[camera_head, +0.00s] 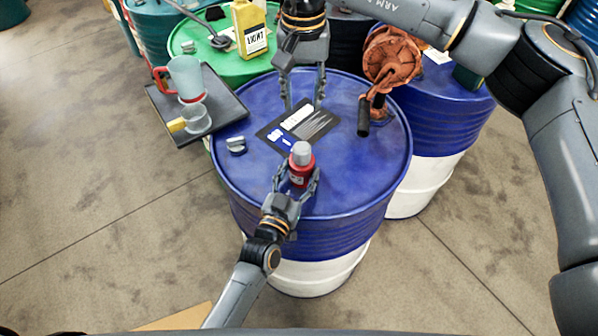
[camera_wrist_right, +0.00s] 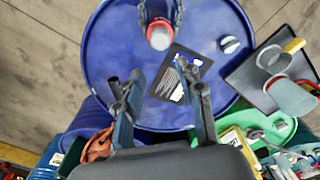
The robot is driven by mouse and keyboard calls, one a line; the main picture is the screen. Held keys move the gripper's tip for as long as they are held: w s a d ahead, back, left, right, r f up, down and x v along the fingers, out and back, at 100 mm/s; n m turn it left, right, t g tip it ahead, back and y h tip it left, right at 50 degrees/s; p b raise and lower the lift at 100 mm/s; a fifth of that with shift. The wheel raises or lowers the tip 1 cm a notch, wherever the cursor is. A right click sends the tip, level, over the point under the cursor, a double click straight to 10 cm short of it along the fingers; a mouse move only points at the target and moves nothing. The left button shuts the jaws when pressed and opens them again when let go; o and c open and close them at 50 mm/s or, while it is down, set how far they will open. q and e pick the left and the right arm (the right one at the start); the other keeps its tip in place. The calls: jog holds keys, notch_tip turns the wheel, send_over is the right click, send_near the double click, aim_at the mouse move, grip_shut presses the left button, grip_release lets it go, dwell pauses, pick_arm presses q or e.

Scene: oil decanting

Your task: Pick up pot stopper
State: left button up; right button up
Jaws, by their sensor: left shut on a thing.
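A small red pot (camera_head: 300,179) with a grey top piece (camera_head: 301,153), seemingly its stopper, stands upright at the near part of the blue drum top (camera_head: 350,175). My left gripper (camera_head: 297,181) is shut on the pot, fingers on either side. The red pot (camera_wrist_right: 160,36) and left gripper (camera_wrist_right: 161,13) also show at the top of the right wrist view. My right gripper (camera_head: 304,104) is open and empty, pointing down beyond the pot, above a dark label card (camera_head: 318,126). Its two spread fingers (camera_wrist_right: 162,98) also show in the right wrist view.
A small grey-white cap-like piece (camera_head: 236,145) lies on the drum's left side. A dark tray (camera_head: 226,108) with a clear jug (camera_head: 186,76) is at left. A rusty hand pump (camera_head: 392,58) stands at right. A yellow bottle (camera_head: 250,27) stands on the green drum (camera_head: 216,62).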

aim_at(302, 147)
jog(key=o, duration=0.5)
jog(key=shift+f, duration=0.1)
jog(key=shift+o, duration=0.4)
jog(key=f+n, duration=0.1)
jog(key=n, duration=0.1)
jog(key=s+d+f+n, duration=0.1)
jog(key=n, duration=0.1)
jog(key=f+n+t+y, duration=0.1)
jog(key=n, duration=0.1)
jog(key=shift+s+d+f+n, duration=0.3)
jog(key=shift+s+d+n, duration=0.05)
jog(key=shift+d+n, duration=0.05)
jog(key=shift+n, duration=0.3)
jog(key=f, duration=0.7)
jog(key=shift+w+a, duration=0.35)
jog(key=shift+w+a+f, duration=0.2)
jog(key=shift+f, duration=0.65)
jog(key=shift+w+a+f, duration=0.15)
jog(key=shift+f, duration=0.65)
jog(key=shift+w+a+f, duration=0.2)
jog(key=shift+f, duration=0.65)
